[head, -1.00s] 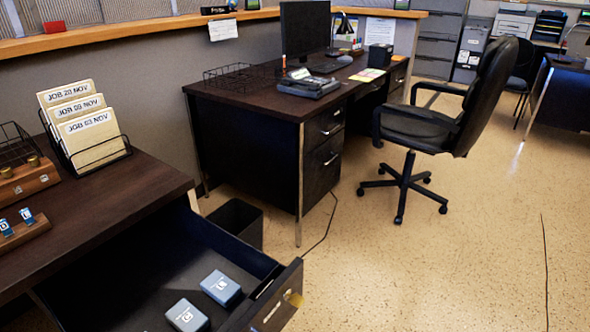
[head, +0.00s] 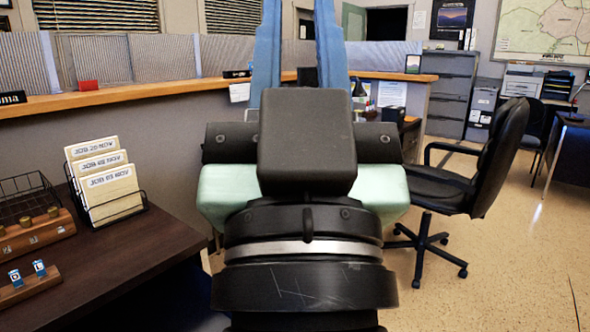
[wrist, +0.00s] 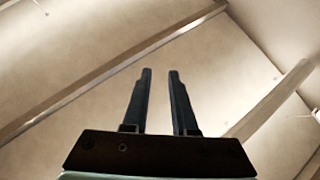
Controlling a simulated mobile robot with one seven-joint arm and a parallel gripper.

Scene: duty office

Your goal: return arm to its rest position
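My gripper (head: 300,40) rises in the middle of the head view, its two blue fingers pointing up and running out of the top edge. In the wrist view, my gripper (wrist: 160,75) has its two dark fingers apart with nothing between them. Only pale ceiling and beams lie behind them, so it points upward. My arm and gripper body hide most of the middle desk and its monitor in the head view.
A desk (head: 150,250) at left bears a file rack (head: 110,185), a wire basket and wooden blocks. A black office chair (head: 465,170) stands at right on open floor. A partition with a wooden ledge (head: 150,92) runs behind.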

